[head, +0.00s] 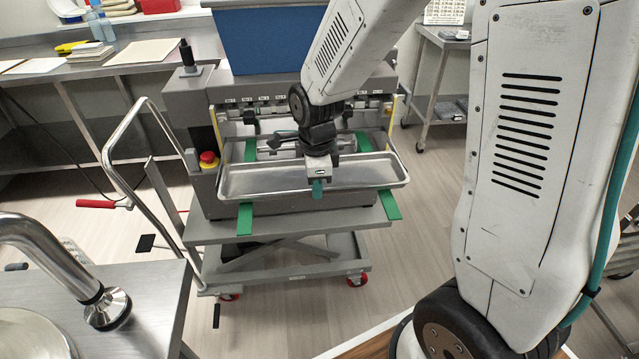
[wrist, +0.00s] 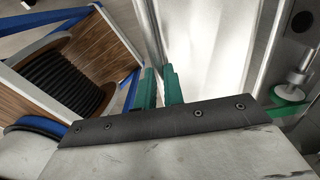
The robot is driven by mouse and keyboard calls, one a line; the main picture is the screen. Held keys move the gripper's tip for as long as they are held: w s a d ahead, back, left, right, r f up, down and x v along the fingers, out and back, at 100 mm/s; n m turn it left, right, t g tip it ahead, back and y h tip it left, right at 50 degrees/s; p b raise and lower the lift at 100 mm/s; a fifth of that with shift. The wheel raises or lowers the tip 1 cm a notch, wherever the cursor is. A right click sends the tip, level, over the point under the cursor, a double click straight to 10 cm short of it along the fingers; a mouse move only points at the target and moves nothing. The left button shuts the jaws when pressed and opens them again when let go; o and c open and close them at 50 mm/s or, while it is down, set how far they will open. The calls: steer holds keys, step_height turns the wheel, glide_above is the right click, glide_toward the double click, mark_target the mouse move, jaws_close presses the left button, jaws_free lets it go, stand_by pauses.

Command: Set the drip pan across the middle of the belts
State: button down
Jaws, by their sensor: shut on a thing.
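The drip pan (head: 270,180) is a long, shallow, silver metal tray. It lies lengthwise across both green belts, the left belt (head: 245,218) and the right belt (head: 389,205), whose near ends stick out in front of it. I cannot tell whether it rests on them or hangs just above. My gripper (head: 318,188) is shut on the pan's near rim, around its middle. In the wrist view the green fingers (wrist: 160,88) pinch the rim, and the pan's bare metal (wrist: 215,50) fills the upper middle.
The depositor, with a blue hopper (head: 268,42), stands behind the pan on a grey wheeled cart (head: 300,228). A red stop button (head: 208,158) is left of the pan. A steel table (head: 140,310) is at the near left. The floor right of the cart is clear.

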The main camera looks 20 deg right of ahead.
steer(key=shift+f, duration=0.25)
steer(key=c, duration=1.5)
jaws_free()
step_height(320, 180, up, 12)
steer(key=s+d+r+n, duration=0.1)
steer(key=s+r+n, duration=0.1)
steer(key=s+n, duration=0.5)
steer(key=s+d+r+n, duration=0.1)
steer(key=s+r+n, duration=0.1)
steer(key=s+n, duration=0.5)
steer(key=s+d+r+n+t, duration=0.1)
steer(key=s+r+n, duration=0.2)
steer(key=s+n, duration=0.4)
steer(key=shift+s+n, duration=0.3)
steer(key=shift+s, duration=0.25)
